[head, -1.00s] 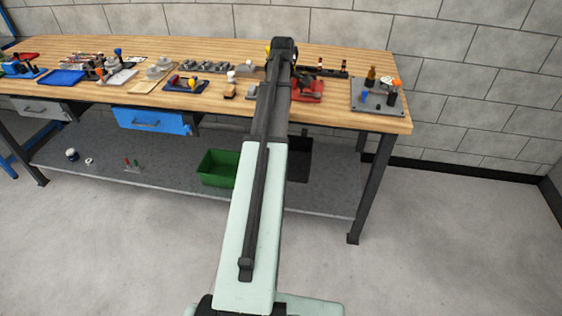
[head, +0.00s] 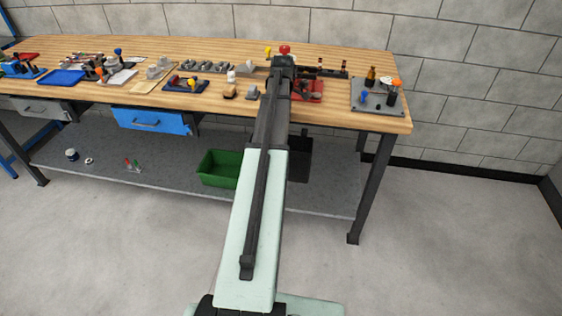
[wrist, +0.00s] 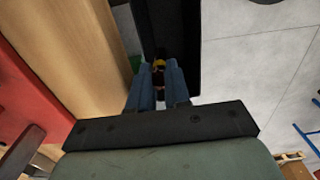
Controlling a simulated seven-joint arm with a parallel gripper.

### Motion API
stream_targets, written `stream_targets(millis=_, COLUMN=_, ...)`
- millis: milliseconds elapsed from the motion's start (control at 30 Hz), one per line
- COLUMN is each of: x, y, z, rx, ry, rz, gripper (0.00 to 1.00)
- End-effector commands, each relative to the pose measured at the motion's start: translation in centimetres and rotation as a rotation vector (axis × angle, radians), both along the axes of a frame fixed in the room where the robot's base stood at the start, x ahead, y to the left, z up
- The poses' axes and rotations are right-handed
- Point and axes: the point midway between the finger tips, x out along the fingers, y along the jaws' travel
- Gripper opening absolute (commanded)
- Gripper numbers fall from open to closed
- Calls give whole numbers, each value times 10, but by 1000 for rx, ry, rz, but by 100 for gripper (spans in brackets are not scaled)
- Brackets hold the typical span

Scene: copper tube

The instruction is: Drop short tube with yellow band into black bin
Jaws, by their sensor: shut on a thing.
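In the wrist view my gripper (wrist: 160,82) has its blue fingers shut on a short tube with a yellow band (wrist: 159,63). Only the yellow end and a small dark copper-coloured part show between the fingers. The black bin (wrist: 186,30) lies beyond the fingertips in that view. I cannot tell the height between tube and bin. In the head view the black bin (head: 302,163) stands on the lower shelf, partly hidden behind my arm. My gripper and the tube are hidden there.
The wooden bench top (head: 330,107) is above the shelf; its edge (wrist: 112,40) runs close left of my fingers in the wrist view. A green bin (head: 217,168) stands left of the black one. A red fixture (head: 311,90) sits on the bench near my arm.

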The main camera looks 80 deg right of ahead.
Motion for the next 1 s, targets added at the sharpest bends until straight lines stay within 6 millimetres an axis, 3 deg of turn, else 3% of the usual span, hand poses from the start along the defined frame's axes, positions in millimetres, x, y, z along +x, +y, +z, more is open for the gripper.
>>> stream_targets(millis=233, x=0, y=0, z=-1, rx=-1, ry=0, rz=0, gripper=0)
stream_targets(millis=267, x=0, y=0, z=-1, rx=-1, ry=0, rz=0, gripper=20)
stream_targets(millis=533, x=0, y=0, z=-1, rx=-1, ry=0, rz=0, gripper=46)
stream_targets(millis=833, x=0, y=-1, z=1, rx=-3, ry=0, rz=0, gripper=47)
stream_targets(millis=1000, x=0, y=-2, z=13, rx=-5, ry=0, rz=0, gripper=47)
